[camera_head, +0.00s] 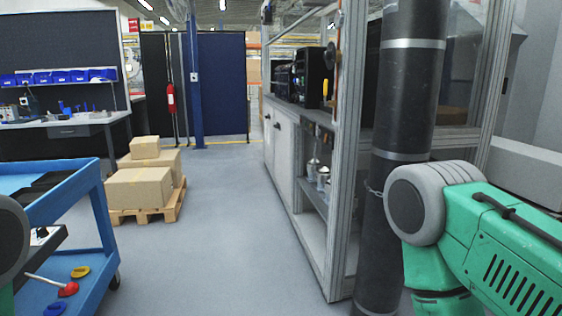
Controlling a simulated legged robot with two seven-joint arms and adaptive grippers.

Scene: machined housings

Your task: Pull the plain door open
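A glass-walled machine enclosure with an aluminium frame (346,130) stands right of centre. Pale, plain cabinet door panels (281,143) sit low along its left side and look shut. I cannot tell for sure which panel is the plain door. My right arm comes in from the right, green with a grey joint, in front of the enclosure; its gripper is out of view. Only a dark joint and a bit of green of my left arm show at the left edge; its gripper is not in view.
A thick dark vertical pipe (402,110) stands before the enclosure. A blue cart (100,215) with small coloured parts is at left. Cardboard boxes (139,188) sit on a pallet (150,212) behind it. The grey floor (225,230) between is clear. A workbench (75,120) stands back left.

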